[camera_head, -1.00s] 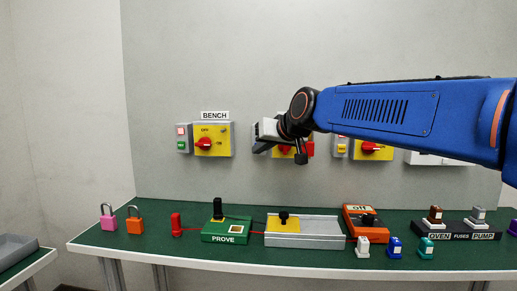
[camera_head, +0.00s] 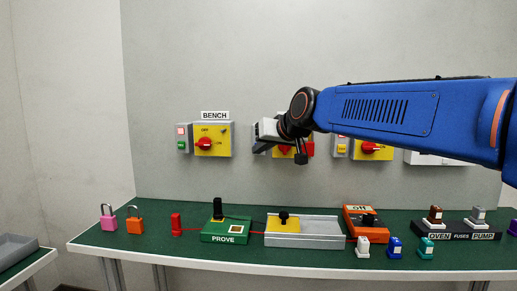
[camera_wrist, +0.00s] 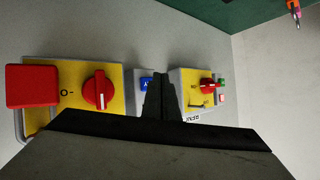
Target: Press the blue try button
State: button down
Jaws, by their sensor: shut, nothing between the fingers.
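The blue try button (camera_wrist: 147,84) shows in the wrist view as a small blue patch with white lettering on a grey box, partly hidden behind my fingers. My gripper (camera_wrist: 159,78) is shut and empty, its fingertips just right of the blue patch in that view. I cannot tell whether they touch it. In the head view my gripper (camera_head: 264,134) is in front of the middle wall boxes and hides the button. Only an edge of its grey box shows there.
A yellow switch box with a red knob (camera_wrist: 99,89) and a red block (camera_wrist: 31,85) sits beside the button. The BENCH switch box (camera_head: 214,140) is to the left. Below, the green bench (camera_head: 150,245) holds padlocks, a PROVE unit (camera_head: 225,233), a tray and fuses.

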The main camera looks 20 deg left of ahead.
jog(key=shift+w, duration=0.15)
jog(key=shift+w+a, duration=0.1)
jog(key=shift+w, duration=0.15)
jog(key=shift+w+a, duration=0.1)
jog(key=shift+w, duration=0.3)
dwell(0.9)
jog(key=shift+s, duration=0.2)
jog(key=shift+s+d, duration=0.2)
jog(key=shift+s, duration=0.4)
jog(key=s, duration=0.2)
jog(key=s+d, duration=0.1)
jog(key=s, duration=0.2)
jog(key=shift+d, duration=0.1)
dwell(0.5)
dwell(0.6)
